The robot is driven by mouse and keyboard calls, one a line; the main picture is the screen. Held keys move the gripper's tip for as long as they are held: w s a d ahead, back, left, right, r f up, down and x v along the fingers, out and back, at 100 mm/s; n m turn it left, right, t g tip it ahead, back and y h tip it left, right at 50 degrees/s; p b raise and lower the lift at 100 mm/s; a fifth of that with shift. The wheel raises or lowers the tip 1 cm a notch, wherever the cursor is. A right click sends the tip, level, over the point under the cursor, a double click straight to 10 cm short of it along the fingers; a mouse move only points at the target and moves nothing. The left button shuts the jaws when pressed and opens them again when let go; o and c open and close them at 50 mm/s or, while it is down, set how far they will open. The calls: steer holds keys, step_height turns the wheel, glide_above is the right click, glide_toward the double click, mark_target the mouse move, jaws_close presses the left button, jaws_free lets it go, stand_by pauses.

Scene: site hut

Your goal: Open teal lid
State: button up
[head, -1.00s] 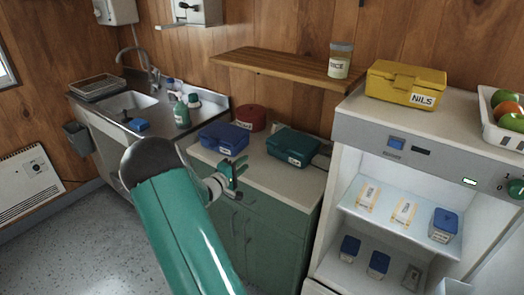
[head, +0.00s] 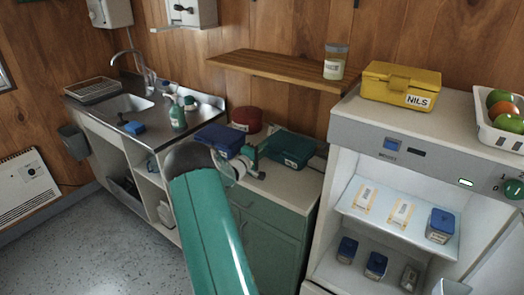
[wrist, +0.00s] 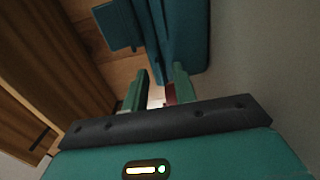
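The teal lunch box (head: 288,149) stands with its lid shut on the green cabinet's worktop. My gripper (head: 251,158) is just left of its front left corner, above the worktop. In the wrist view the teal box (wrist: 182,40) lies just beyond my fingertips, with a flat teal part jutting from its left side. My gripper (wrist: 159,84) is open there, its two green fingers apart with nothing held between them. Whether a finger touches the box cannot be told.
A blue box (head: 219,139) stands left of my gripper, partly hidden. A round red tin (head: 246,120) stands behind. A wooden shelf (head: 282,68) with a jar (head: 335,62) hangs above. An open fridge (head: 343,150) with a yellow box (head: 402,84) on top stands right.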

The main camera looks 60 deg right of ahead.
jaws_close()
